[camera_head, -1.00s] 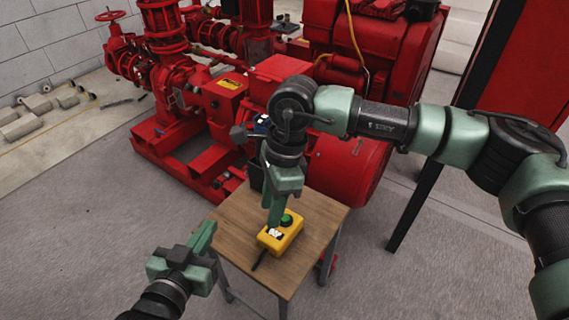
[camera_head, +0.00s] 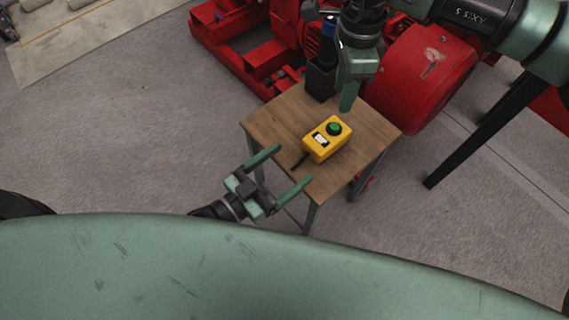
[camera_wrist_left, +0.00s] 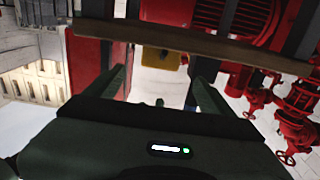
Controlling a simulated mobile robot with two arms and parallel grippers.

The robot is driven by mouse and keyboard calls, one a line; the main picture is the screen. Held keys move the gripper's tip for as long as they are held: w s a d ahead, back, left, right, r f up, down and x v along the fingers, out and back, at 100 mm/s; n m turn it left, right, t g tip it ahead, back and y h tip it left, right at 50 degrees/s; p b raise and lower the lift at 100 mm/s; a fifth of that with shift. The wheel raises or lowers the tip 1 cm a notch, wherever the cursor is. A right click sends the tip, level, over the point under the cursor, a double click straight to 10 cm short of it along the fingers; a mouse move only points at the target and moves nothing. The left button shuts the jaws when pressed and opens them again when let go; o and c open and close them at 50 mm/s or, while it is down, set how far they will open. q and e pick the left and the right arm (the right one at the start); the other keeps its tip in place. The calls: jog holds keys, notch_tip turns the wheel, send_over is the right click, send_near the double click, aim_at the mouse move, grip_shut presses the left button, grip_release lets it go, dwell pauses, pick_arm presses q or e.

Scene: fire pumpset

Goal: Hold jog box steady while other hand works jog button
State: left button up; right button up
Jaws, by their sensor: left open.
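The yellow jog box (camera_head: 318,148), with a green button (camera_head: 334,128) and a white label, lies on the small wooden table (camera_head: 272,125). In the left wrist view, part of the yellow box (camera_wrist_left: 152,54) shows beyond the table edge. My left gripper (camera_head: 293,166) is open and empty at the table's near left edge, its fingers pointing toward the box but apart from it. In the left wrist view, its fingers (camera_wrist_left: 160,80) are spread. My right gripper (camera_head: 347,104) points down just behind the box, near the button, apart from it; its fingers overlap, so its opening is unclear.
A dark holder (camera_head: 320,80) with a blue-topped item stands at the table's back corner. Red pump machinery (camera_head: 425,75) is close behind the table. A dark slanted post (camera_head: 480,130) stands to the right. The floor left of the table is clear.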

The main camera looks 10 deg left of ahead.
aim_at(310, 149)
pick_arm(q)
jog(key=x, duration=0.7)
jog(key=shift+w+d, duration=0.2)
jog(key=c, duration=1.8)
pick_arm(e)
grip_shut()
dwell(0.4)
